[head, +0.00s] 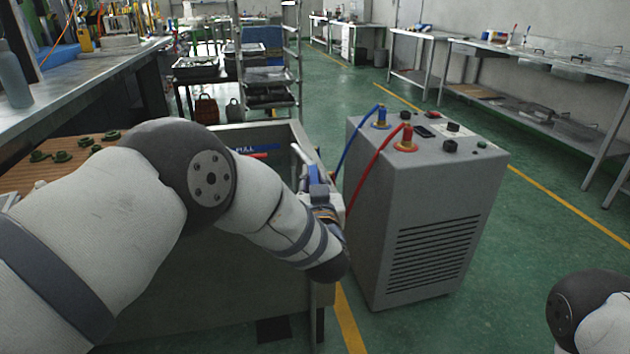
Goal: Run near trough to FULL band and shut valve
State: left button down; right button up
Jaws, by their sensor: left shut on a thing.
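The near trough (297,130) is a grey metal tank, largely hidden behind my left arm. A blue band marked FULL (258,149) shows on its inside wall, with a short red strip (258,156) just below. I cannot make out the level in the trough. My left gripper (312,172) is at the trough's right end, by the hoses, and is shut on what looks like the valve there. The valve itself is mostly hidden by the gripper and wrist. My right gripper is out of view; only part of my right arm shows at lower right.
A grey vented machine (424,210) stands right of the trough, with a blue hose (357,138) and a red hose (373,168) running towards the trough. A wooden board with green knobs (62,156) lies at left. Open green floor lies right of the machine.

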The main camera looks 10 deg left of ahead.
pick_arm(q)
jog(key=shift+d, duration=0.1)
jog(key=c, duration=1.5)
grip_release()
jog(key=v, duration=1.2)
